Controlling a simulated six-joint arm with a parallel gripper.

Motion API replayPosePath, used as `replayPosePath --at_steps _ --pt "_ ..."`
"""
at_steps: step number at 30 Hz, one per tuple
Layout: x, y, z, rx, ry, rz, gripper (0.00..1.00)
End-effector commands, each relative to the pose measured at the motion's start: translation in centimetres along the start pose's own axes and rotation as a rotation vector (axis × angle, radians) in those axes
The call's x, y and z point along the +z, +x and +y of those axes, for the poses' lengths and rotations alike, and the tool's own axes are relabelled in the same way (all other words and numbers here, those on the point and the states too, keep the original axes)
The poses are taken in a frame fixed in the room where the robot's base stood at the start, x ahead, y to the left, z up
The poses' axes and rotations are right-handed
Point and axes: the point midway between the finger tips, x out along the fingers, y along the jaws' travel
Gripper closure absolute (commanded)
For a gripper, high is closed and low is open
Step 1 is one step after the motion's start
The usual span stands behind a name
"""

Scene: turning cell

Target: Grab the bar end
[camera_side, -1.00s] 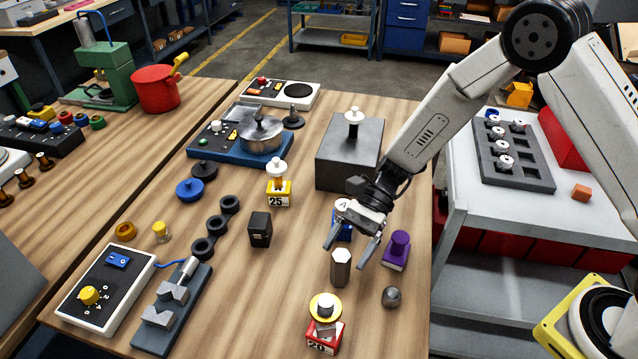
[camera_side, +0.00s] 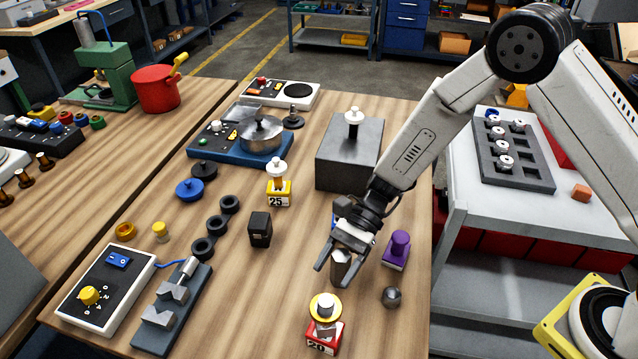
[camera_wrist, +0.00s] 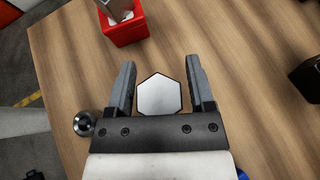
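The bar end (camera_side: 340,268) is a short hexagonal metal bar standing upright on the wooden table. In the wrist view its flat silver hexagonal top (camera_wrist: 159,95) sits between my two fingers. My gripper (camera_side: 329,274) is open around it, with one finger to each side. In the wrist view my gripper (camera_wrist: 161,84) shows a narrow gap between each finger and the bar. My gripper covers the upper part of the bar in the side view.
A red block marked 20 (camera_side: 325,338) stands in front of the bar. A round metal knob (camera_side: 391,297) and a purple piece (camera_side: 397,250) are to the right. A black block (camera_side: 260,229) is to the left, with bare table between.

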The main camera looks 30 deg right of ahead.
Motion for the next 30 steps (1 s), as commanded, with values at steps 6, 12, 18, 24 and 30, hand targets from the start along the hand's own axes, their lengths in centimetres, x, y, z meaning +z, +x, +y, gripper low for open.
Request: replayPosePath --at_steps 6,12,18,24,30 --pt "0.01 -0.01 -0.01 0.000 0.000 0.000 1.00" --pt "0.01 -0.02 0.00 0.000 0.000 0.000 1.00" --pt "0.01 -0.02 -0.01 0.000 0.000 0.000 1.00" --pt "0.01 -0.02 0.00 0.000 0.000 0.000 1.00" --pt "0.01 -0.02 -0.01 0.000 0.000 0.000 1.00"
